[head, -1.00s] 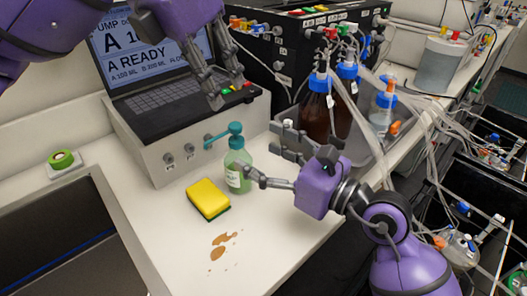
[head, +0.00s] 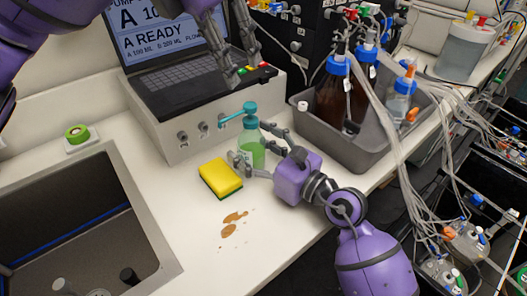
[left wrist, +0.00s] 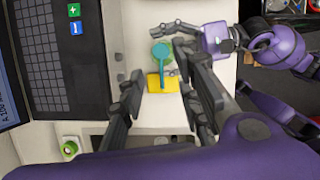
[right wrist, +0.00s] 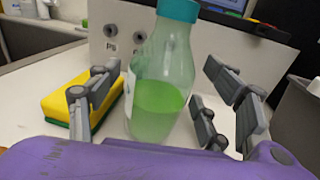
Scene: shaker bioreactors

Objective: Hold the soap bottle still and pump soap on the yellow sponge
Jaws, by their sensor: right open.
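The soap bottle (head: 251,148) stands upright on the white counter, with green liquid and a teal pump (head: 247,112) whose spout points left. My right gripper (head: 258,152) is open, with its fingers on either side of the bottle. In the right wrist view the bottle (right wrist: 160,85) stands between the fingers, with a visible gap on the right. The yellow sponge (head: 220,178), green underneath, lies just left of the bottle. My left gripper (head: 240,78) is above and behind the pump, apart from it. In the left wrist view its fingers (left wrist: 165,90) are spread and empty above the pump.
A laptop (head: 175,75) sits on a white box (head: 215,125) behind the bottle. A grey tray (head: 368,150) with brown bottles is at right. A sink (head: 150,235) is at left. Brown spills (head: 231,222) mark the clear counter in front.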

